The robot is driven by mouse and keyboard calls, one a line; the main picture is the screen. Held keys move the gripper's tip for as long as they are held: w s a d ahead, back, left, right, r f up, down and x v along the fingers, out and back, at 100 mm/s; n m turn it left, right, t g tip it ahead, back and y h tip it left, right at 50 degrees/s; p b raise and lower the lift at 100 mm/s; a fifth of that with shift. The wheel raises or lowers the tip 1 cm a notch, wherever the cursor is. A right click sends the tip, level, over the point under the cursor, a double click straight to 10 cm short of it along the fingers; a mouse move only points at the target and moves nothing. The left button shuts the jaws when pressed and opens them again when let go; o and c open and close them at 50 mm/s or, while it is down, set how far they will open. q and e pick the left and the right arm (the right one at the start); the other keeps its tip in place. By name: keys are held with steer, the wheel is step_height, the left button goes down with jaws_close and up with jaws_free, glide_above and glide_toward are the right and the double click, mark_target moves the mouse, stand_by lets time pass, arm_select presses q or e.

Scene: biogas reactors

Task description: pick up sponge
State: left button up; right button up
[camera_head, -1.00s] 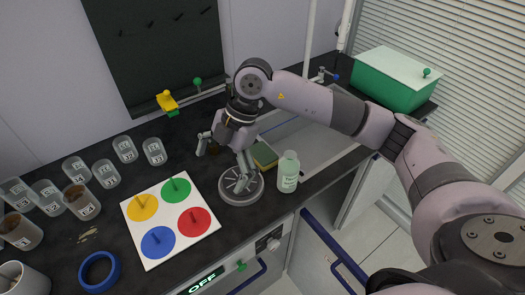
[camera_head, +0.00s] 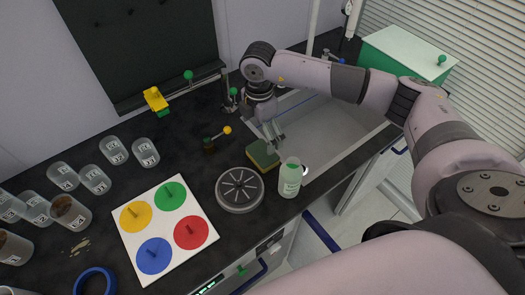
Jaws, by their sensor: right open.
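The sponge (camera_head: 262,155), green with a yellowish side, lies on the dark counter between the round grey slotted device and the sink. My right gripper (camera_head: 274,137) hangs just behind the sponge, near the sink's left edge, with its fingers pointing down. It is open, with no object seen between the fingers. Whether a finger touches the sponge I cannot tell. My left gripper is not in view.
The sink (camera_head: 325,125) lies to the right. A white board with coloured discs (camera_head: 166,228) and several clear cups (camera_head: 113,150) are at left.

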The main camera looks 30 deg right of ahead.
mark_target(260, 154)
step_height(260, 154, down, 4)
steer(key=shift+r+p, duration=0.2)
steer(key=shift+p, duration=0.2)
steer(key=shift+f, duration=0.15)
steer(key=shift+s+a+f+p, duration=0.1)
steer(key=shift+f+p, duration=0.2)
steer(key=f, duration=0.1)
steer(key=f+p, duration=0.1)
steer(key=f, duration=0.1)
steer(key=shift+s+a+f+p, duration=0.1)
steer(key=shift+s+f+p, duration=0.15)
steer(key=shift+f+p, duration=0.1)
steer(key=shift+f, duration=0.45)
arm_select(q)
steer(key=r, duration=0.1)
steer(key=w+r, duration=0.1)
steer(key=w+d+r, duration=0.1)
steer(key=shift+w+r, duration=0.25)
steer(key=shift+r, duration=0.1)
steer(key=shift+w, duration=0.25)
arm_select(e)
steer(key=c, duration=0.7)
